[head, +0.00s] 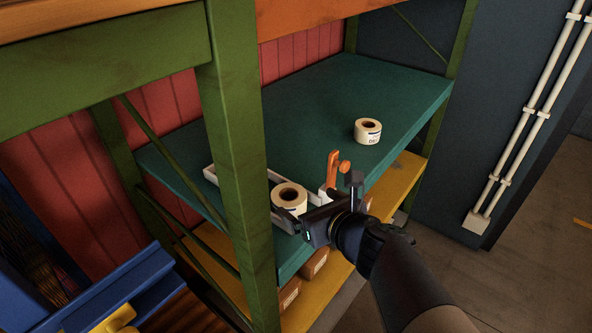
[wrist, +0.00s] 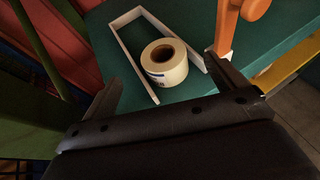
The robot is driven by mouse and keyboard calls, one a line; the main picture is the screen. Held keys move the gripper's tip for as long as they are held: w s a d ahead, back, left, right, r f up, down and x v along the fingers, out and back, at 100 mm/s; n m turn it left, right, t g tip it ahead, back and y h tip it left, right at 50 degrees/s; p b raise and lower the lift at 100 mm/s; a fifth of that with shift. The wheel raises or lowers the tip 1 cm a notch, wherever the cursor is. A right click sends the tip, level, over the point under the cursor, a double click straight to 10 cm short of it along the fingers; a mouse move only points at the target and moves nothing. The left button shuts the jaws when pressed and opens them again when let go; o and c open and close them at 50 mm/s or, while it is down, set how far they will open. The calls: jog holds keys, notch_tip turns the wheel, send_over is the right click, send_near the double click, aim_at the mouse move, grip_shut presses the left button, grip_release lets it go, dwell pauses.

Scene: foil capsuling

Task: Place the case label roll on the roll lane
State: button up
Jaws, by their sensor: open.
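A cream label roll (head: 289,197) with a dark core sits upright, core facing up, within the white-railed roll lane (head: 211,175) at the shelf's front. The wrist view shows this roll (wrist: 164,62) between the rails of the lane (wrist: 125,45), near its front end. My gripper (head: 299,207) is open at the front of the shelf. Its fingers (wrist: 161,72) are spread to either side of the roll, with visible gaps, and not closed on it. Part of the lane is hidden behind the green post in the head view.
A second label roll (head: 367,131) with dark print stands on the teal shelf (head: 320,105) farther right. An orange lever on a white base (head: 334,170) stands close to my gripper's right side. Boxes (head: 314,264) lie on the yellow lower shelf.

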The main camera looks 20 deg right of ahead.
jog(key=shift+p+v, duration=0.3)
jog(key=shift+v, duration=0.8)
